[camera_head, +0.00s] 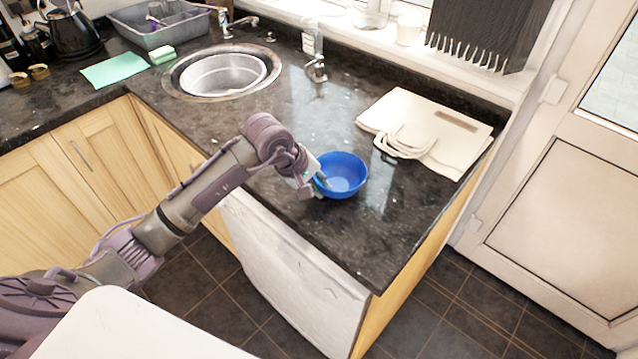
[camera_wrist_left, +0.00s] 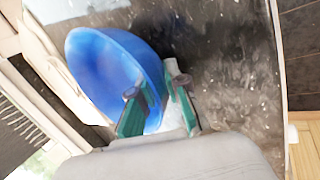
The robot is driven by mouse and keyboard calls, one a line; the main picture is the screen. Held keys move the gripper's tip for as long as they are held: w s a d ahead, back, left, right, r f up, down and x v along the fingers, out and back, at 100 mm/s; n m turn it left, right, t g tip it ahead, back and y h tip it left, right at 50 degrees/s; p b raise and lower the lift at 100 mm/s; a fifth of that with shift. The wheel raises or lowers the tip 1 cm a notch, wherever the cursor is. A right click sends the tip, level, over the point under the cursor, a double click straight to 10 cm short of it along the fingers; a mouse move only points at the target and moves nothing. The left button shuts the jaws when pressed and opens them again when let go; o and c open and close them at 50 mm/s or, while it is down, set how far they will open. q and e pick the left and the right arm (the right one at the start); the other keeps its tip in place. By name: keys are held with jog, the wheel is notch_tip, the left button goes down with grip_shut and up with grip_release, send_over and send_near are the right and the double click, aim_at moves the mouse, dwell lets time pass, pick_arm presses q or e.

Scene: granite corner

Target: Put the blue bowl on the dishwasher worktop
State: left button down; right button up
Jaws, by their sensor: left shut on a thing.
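The blue bowl (camera_head: 344,177) is at the worktop (camera_head: 300,215) above the white dishwasher front (camera_head: 290,270), opening upward. I cannot tell whether its base touches the stone or hangs slightly above it. My left gripper (camera_head: 320,184) is shut on the bowl's left rim. In the left wrist view the bowl (camera_wrist_left: 110,70) shows large beside the green fingers of the left gripper (camera_wrist_left: 157,92), which pinch its wall. My right gripper is in neither view.
Cream boards and a folded cloth-like item (camera_head: 425,130) lie right of the bowl. A round sink (camera_head: 222,75) with a tap is behind left. A green cloth (camera_head: 113,70) and grey basin (camera_head: 165,25) are farther back. Dark worktop is clear around the bowl's front.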

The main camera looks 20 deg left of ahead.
pick_arm(q)
jog(key=shift+f, duration=0.15)
jog(key=c, duration=1.2)
grip_release()
jog(key=shift+r, duration=0.3)
jog(key=b+v, duration=0.2)
jog(key=v, duration=0.9)
jog(key=shift+s+a+r, duration=0.15)
jog(key=shift+s+r, duration=0.05)
jog(key=shift+r, duration=0.1)
